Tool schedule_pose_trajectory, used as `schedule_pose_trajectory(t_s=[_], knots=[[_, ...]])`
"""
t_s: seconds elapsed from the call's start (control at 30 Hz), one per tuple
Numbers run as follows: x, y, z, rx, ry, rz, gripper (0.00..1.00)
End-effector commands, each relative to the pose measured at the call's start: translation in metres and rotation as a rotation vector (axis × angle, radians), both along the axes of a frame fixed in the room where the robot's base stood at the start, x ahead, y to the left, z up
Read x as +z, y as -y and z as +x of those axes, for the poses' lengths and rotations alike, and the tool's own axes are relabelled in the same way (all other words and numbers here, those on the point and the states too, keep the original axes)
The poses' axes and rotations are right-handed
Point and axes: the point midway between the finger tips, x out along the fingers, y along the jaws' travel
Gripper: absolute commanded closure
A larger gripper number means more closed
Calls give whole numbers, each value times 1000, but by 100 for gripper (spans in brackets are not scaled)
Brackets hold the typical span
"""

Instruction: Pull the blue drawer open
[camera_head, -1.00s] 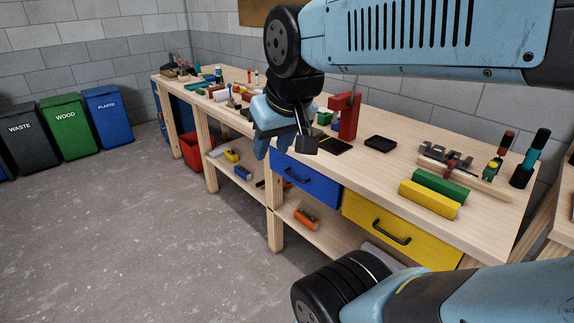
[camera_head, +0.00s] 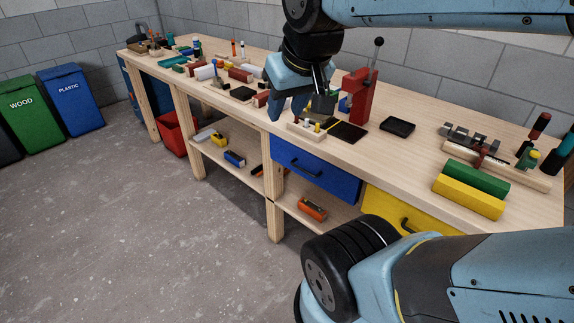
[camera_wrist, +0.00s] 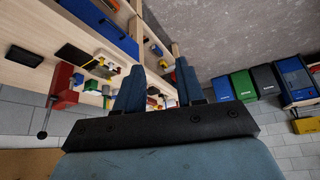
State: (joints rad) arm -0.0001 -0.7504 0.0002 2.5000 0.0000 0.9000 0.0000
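The blue drawer (camera_head: 340,182) is in the front of the wooden workbench, left of the yellow drawer, and looks shut. Its dark bar handle (camera_head: 306,172) runs across its front. My gripper (camera_head: 290,106) is above and slightly left of the drawer, near the bench's front edge, apart from the handle. In the wrist view my gripper (camera_wrist: 159,65) has its two blue fingers spread with nothing held between them. The blue drawer (camera_wrist: 100,20) shows there at upper left, outside the fingers.
A red press (camera_head: 359,98) and a small block with pegs (camera_head: 306,130) stand on the bench near my gripper. The yellow drawer (camera_head: 385,203) is partly hidden by my arm. A lower shelf holds an orange item (camera_head: 312,208). The floor (camera_head: 120,220) in front is clear.

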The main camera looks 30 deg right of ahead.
Motion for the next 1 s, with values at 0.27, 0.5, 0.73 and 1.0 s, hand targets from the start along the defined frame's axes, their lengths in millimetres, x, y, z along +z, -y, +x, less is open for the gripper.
schedule_pose_trajectory(t_s=[0.27,0.5,0.73,1.0], knots=[[-5,2,10,-16,-49,-2,62],[-27,22,44,-83,-214,-30,62],[-56,30,79,-165,-371,-94,62],[-97,38,118,-261,-532,-213,62]])
